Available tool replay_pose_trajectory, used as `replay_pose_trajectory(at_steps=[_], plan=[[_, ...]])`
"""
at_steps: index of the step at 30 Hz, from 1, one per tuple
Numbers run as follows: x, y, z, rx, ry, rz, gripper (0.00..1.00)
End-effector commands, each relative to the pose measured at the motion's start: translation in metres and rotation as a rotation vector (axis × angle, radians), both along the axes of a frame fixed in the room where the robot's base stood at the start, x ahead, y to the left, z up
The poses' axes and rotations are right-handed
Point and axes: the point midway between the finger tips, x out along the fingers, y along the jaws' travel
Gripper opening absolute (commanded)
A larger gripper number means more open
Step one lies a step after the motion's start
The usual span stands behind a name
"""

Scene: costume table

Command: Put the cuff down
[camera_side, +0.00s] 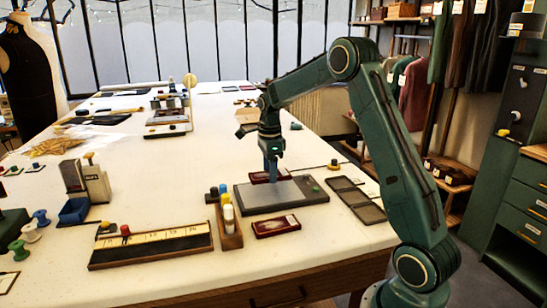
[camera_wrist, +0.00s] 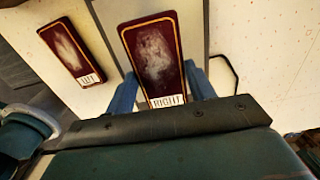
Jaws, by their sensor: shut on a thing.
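My gripper (camera_side: 271,176) points down at the far part of the grey board (camera_side: 285,195) on the table. In the wrist view its two blue fingers (camera_wrist: 163,88) are shut on a dark red cuff (camera_wrist: 155,55) with a gold border, a pale worn patch and a label reading RIGHT. The side view shows this cuff (camera_side: 259,177) partly hidden by the fingers; I cannot tell whether it touches the board. A second dark red cuff (camera_side: 276,226) lies flat on the table in front of the board; it also shows in the wrist view (camera_wrist: 69,50), its label partly legible.
A wooden holder (camera_side: 230,236) with coloured bottles stands just left of the board. A dark tray with compartments (camera_side: 355,199) lies to its right. A long ruled board (camera_side: 150,245), a blue bin (camera_side: 75,211) and thread spools are further left. Bare white table lies behind the board.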

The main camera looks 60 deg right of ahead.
Motion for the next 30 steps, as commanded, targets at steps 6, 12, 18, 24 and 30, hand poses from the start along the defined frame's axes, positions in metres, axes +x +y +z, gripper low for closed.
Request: replay_pose_trajectory(at_steps=[6,12,18,24,30], plan=[[0.000,0.000,-0.002,0.000,0.000,0.000,0.28],[-0.001,0.000,-0.018,0.001,0.002,0.000,0.28],[0.000,0.000,-0.040,0.001,0.001,0.000,0.28],[0.000,0.000,-0.044,-0.001,-0.001,0.000,0.28],[0.000,0.000,-0.045,-0.001,-0.001,0.000,0.28]])
